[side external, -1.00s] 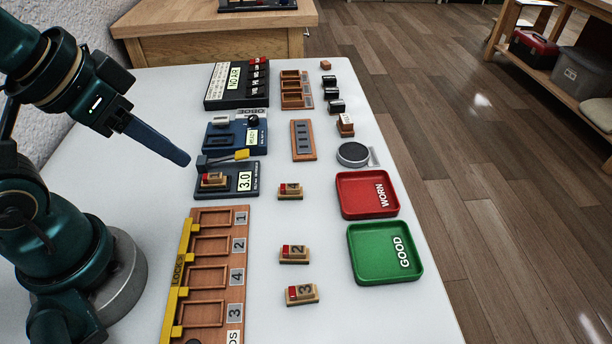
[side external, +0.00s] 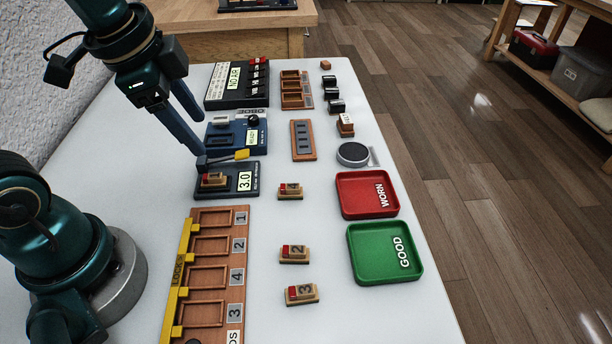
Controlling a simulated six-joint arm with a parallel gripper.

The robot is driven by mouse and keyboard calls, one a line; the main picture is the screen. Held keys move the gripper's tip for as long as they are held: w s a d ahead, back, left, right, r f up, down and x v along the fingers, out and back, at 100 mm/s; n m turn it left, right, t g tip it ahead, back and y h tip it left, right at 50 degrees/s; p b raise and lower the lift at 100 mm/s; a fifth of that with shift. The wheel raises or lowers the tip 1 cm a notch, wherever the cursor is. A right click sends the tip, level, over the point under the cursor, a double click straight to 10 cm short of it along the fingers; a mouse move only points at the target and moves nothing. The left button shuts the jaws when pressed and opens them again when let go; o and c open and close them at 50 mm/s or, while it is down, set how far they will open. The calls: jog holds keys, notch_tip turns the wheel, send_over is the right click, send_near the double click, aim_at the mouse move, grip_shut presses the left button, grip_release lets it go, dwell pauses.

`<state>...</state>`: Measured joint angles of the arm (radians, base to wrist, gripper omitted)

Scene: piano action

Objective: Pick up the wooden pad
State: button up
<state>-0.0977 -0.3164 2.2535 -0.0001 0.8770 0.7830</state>
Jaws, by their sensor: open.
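Several wooden pads with red tops are in view. One pad (side external: 213,180) sits on the dark gauge (side external: 243,181), whose display reads 3.0. Three more lie on the white table: an upper pad (side external: 290,191), a pad marked 2 (side external: 294,254) and a pad marked 3 (side external: 302,294). I cannot tell which one the task means. My gripper (side external: 202,136) is open and empty, its two blue fingers pointing down. In the picture it is just above the gauge and its pad, near the yellow-tipped lever (side external: 242,154); its exact height is unclear.
A wooden rack (side external: 246,260) with numbered slots stands at the front left. A red WORN tray (side external: 348,206) and a green GOOD tray (side external: 360,268) are at the right. A blue device (side external: 262,139) stands behind the gauge. The table between pads and trays is clear.

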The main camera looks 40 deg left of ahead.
aim_at(209, 176)
jog(key=a+f+g, duration=0.1)
jog(key=f, duration=0.1)
jog(key=w+a+f+m+g, duration=0.1)
jog(key=f, duration=0.1)
jog(key=w+a+f+g, duration=0.1)
jog(key=f, duration=0.2)
jog(key=shift+w+a, duration=0.2)
jog(key=shift+s+a+f+g, duration=0.2)
jog(key=shift+f+g, duration=0.2)
jog(key=shift+f, duration=2.5)
jog(key=shift+c, duration=0.3)
grip_shut()
